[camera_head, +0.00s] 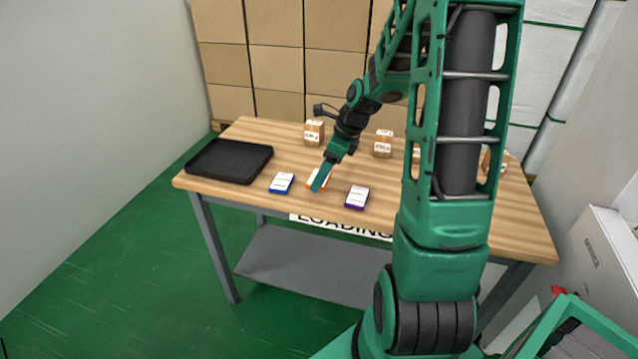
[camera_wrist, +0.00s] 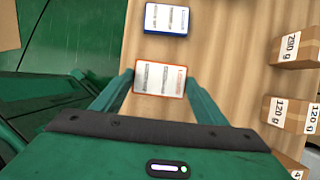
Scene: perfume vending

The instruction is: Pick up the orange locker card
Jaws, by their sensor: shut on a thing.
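The orange locker card (camera_wrist: 160,78) has a white face with an orange edge. In the wrist view it sits between the two fingertips of my gripper (camera_wrist: 160,80), which is shut on it. In the head view the orange card (camera_head: 312,176) shows beside my gripper (camera_head: 320,180), partly hidden by the fingers, at the front middle of the wooden table (camera_head: 240,200). I cannot tell whether it still touches the table.
A blue card (camera_head: 281,183) lies to the left and a purple card (camera_head: 357,197) to the right. A black tray (camera_head: 229,160) is at the table's left end. Small cardboard boxes, including one at the back (camera_head: 314,133) and another (camera_head: 383,144), stand behind my gripper.

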